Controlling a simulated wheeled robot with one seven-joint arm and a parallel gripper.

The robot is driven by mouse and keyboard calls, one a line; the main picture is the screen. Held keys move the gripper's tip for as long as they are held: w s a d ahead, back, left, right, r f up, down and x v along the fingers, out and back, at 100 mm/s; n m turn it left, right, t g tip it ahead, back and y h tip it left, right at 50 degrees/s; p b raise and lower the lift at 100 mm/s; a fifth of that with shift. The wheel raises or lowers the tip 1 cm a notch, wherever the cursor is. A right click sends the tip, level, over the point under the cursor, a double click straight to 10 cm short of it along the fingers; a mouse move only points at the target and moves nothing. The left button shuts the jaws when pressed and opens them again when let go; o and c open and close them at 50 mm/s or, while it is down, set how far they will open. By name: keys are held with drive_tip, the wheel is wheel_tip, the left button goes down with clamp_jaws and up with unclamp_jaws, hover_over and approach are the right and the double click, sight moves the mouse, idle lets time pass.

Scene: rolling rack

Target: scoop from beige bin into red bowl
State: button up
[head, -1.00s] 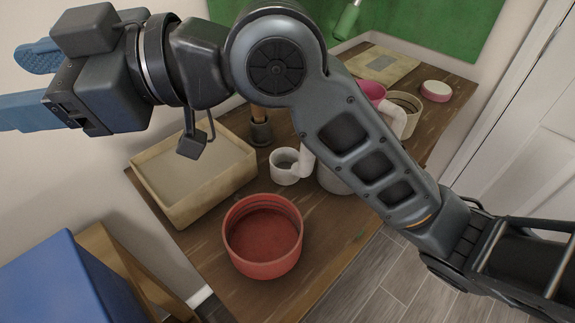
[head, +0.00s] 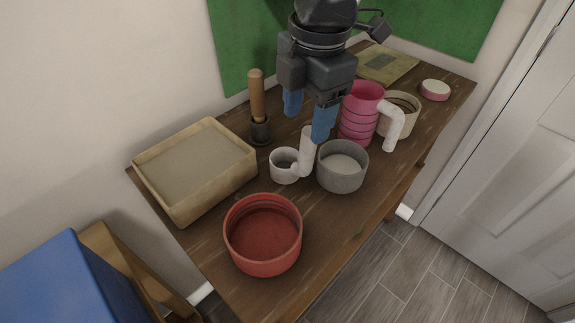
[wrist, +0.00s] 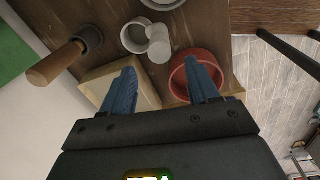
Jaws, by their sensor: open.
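The beige bin (head: 222,192) stands at the left of the wooden table, filled with a flat greyish material. The red bowl (head: 265,264) stands at the near edge and looks empty. A white scoop-like cup (head: 284,176) with an upright white handle (head: 307,150) stands between the bin and a grey bowl. My gripper (head: 308,115) is open and empty, pointing down above and behind the white cup. In the wrist view, the fingers (wrist: 161,68) are apart; the white cup (wrist: 136,40) lies beyond them, with the red bowl (wrist: 212,62) and beige bin (wrist: 96,82) partly behind the fingers.
The grey bowl (head: 342,180) holds pale material right of the cup. A wooden-handled tool (head: 257,95) stands in a dark holder. A pink vessel (head: 358,115), beige container (head: 400,102) and pink-sided lid (head: 435,91) stand farther back.

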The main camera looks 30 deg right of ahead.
sight(308, 145)
drive_tip(key=shift+d+f, duration=0.25)
drive_tip(key=shift+f, duration=0.05)
drive_tip(key=shift+w+d+f+p, duration=0.1)
drive_tip(key=shift+f+p, duration=0.05)
drive_tip(key=shift+f, duration=1.05)
drive_tip(key=shift+w+d+f+p, duration=0.1)
drive_tip(key=shift+d+f+p, duration=0.05)
drive_tip(key=shift+f, duration=1)
drive_tip(key=shift+w+d+f+p, duration=0.1)
drive_tip(key=shift+f+p, duration=0.05)
drive_tip(key=shift+f, duration=1.05)
drive_tip(key=shift+c, duration=0.3)
clamp_jaws()
